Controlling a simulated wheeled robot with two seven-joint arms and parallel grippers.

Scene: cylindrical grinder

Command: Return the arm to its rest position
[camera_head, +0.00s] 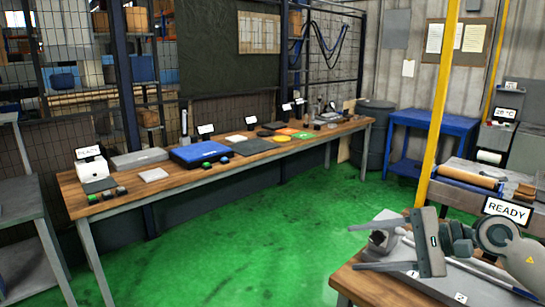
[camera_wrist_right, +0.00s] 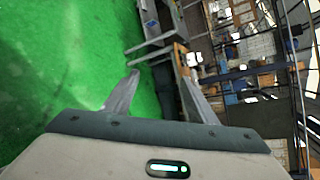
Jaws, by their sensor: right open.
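My right arm comes in from the right in the head view. Its gripper (camera_head: 358,247) is open, with two grey fingers spread apart and pointing left. It is in front of a wooden-topped bench with a grey plate at the lower right. In the right wrist view the gripper (camera_wrist_right: 158,84) shows both fingers apart with nothing between them, only green floor and the end of a distant bench beyond. My left gripper is not in view.
A long wooden bench (camera_head: 235,169) with a blue tray (camera_head: 200,151) and several small parts runs along the fence. A blue table (camera_head: 433,121) stands at the back. A yellow post (camera_head: 438,100) rises near my right arm. The green floor (camera_head: 260,235) between is clear.

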